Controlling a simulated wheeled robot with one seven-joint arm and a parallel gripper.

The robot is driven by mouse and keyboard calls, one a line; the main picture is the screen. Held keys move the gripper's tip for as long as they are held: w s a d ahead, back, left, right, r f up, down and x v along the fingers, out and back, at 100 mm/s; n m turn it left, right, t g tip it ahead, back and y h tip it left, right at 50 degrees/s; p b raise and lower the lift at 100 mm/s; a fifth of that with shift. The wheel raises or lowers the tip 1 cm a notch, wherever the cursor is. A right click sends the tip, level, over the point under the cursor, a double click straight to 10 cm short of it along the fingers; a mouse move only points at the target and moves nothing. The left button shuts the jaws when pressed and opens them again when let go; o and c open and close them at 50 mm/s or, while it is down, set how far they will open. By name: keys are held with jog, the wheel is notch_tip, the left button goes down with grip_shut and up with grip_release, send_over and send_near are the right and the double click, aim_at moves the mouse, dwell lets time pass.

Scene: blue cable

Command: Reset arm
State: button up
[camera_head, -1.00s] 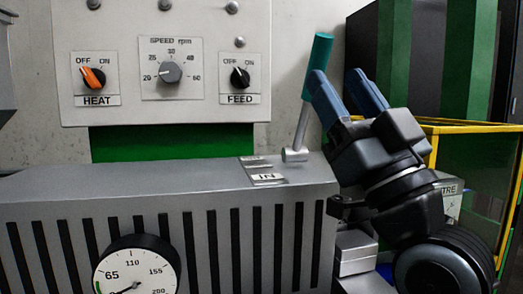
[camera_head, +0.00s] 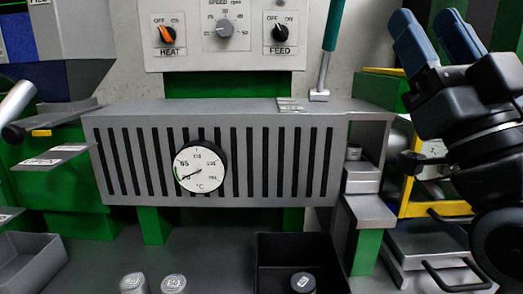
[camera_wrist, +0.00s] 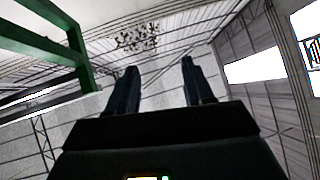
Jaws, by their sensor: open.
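My gripper (camera_head: 432,38) is at the upper right in the head view, with its two blue fingers pointing up and to the left. The fingers are apart with nothing between them. In the wrist view the two dark fingers (camera_wrist: 158,90) also stand apart and empty, against the ceiling and walls. My gripper is to the right of the lever with the teal handle (camera_head: 334,24) and does not appear to touch it.
A grey slotted housing with a dial gauge (camera_head: 200,167) spans the middle. Above it is a control panel (camera_head: 195,56) with knobs. A black bin (camera_head: 268,275) and metal canisters (camera_head: 173,284) are at the bottom. A yellow-framed case (camera_head: 408,200) stands at the right.

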jog(key=s+d+f+m+g+h, duration=0.1)
jog(key=s+f+m+g+h, duration=0.2)
jog(key=f, duration=0.9)
jog(key=s+d+f+m+g+h, duration=0.1)
jog(key=s+f+m+h, duration=0.35)
jog(key=f, duration=0.65)
jog(key=s+f+n+g+h, duration=0.1)
jog(key=s+f+g, duration=0.4)
jog(key=s+f, duration=1.1)
jog(key=s+d+f+n+g, duration=0.2)
jog(key=s+f+g, duration=0.1)
jog(key=s, duration=0.9)
notch_tip(320, 180, up, 22)
jog(key=p, duration=2.1)
jog(key=shift+w+p, duration=0.15)
jog(key=shift+p, duration=0.15)
jog(key=shift+f+m, duration=0.1)
jog(key=shift+m, duration=0.15)
